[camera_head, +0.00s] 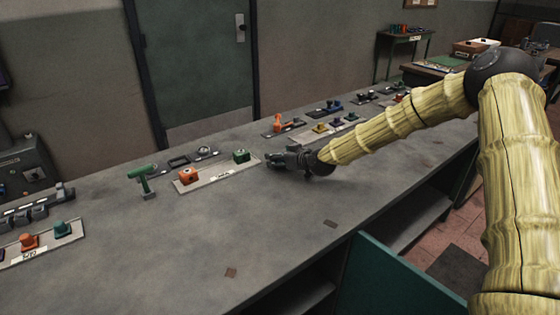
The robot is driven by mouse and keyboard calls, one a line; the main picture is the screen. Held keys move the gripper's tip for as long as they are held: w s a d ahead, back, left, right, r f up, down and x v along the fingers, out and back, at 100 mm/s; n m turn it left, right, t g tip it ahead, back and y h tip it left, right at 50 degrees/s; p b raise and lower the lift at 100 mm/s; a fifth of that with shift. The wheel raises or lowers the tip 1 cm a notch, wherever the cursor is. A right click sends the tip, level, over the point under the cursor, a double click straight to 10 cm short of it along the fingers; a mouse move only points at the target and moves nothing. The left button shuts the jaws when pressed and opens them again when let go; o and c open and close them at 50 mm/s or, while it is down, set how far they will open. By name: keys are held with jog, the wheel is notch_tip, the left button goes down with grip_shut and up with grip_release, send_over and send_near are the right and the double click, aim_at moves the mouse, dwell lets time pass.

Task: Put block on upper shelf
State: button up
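My gripper (272,161) is dark grey and hangs low over the counter (270,215), pointing left. Its fingertips are just right of a small green block-like piece (241,156), which sits at the right end of a pale labelled strip (218,178). I see a gap between them and nothing clearly held. The fingers are too small to tell open from shut. An orange block-like piece (188,175) sits at the strip's left end. Which piece is the task's block is not clear. Under the counter at right is an open shelf (418,217); its inside is partly hidden.
A green clamp-like tool (146,181) stands left of the strip. Another strip (45,243) with orange and teal pieces lies far left. More small fixtures line the counter behind my arm. A teal panel (400,280) stands at the front right. The counter's front middle is mostly clear.

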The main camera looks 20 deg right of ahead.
jog(key=shift+w+f, duration=0.1)
jog(key=shift+w, duration=0.15)
jog(key=c, duration=1.4)
jog(key=shift+o, duration=0.2)
